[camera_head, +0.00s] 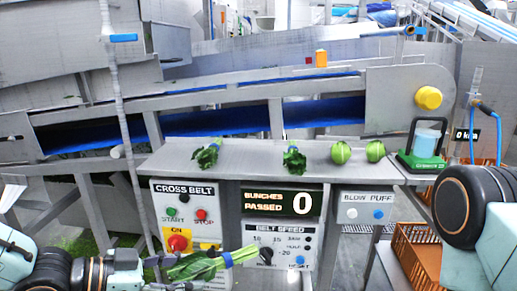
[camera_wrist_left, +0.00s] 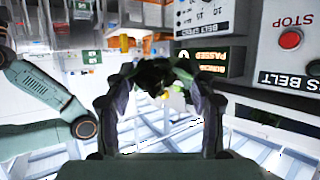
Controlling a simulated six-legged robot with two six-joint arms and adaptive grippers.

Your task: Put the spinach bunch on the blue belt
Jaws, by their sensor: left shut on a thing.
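My left gripper (camera_head: 172,267) is shut on a leafy green spinach bunch (camera_head: 196,267) with a blue band, low in front of the control panels. In the left wrist view the gripper (camera_wrist_left: 157,90) has a dark bunch (camera_wrist_left: 155,74) between its fingertips. The blue belt (camera_head: 235,120) runs behind the shelf, above and beyond the held bunch, partly hidden by posts. Two more leafy bunches, a left one (camera_head: 207,155) and a right one (camera_head: 294,159), lie on the metal shelf (camera_head: 250,152). My right gripper is out of view; only arm parts show at the right.
Two round green items (camera_head: 340,152) and (camera_head: 375,150) sit on the shelf, beside a green scale (camera_head: 421,161). Below are the cross belt panel (camera_head: 186,205), a counter reading 0 (camera_head: 282,203) and the blow puff panel (camera_head: 366,208). A grey post (camera_head: 118,90) stands at left.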

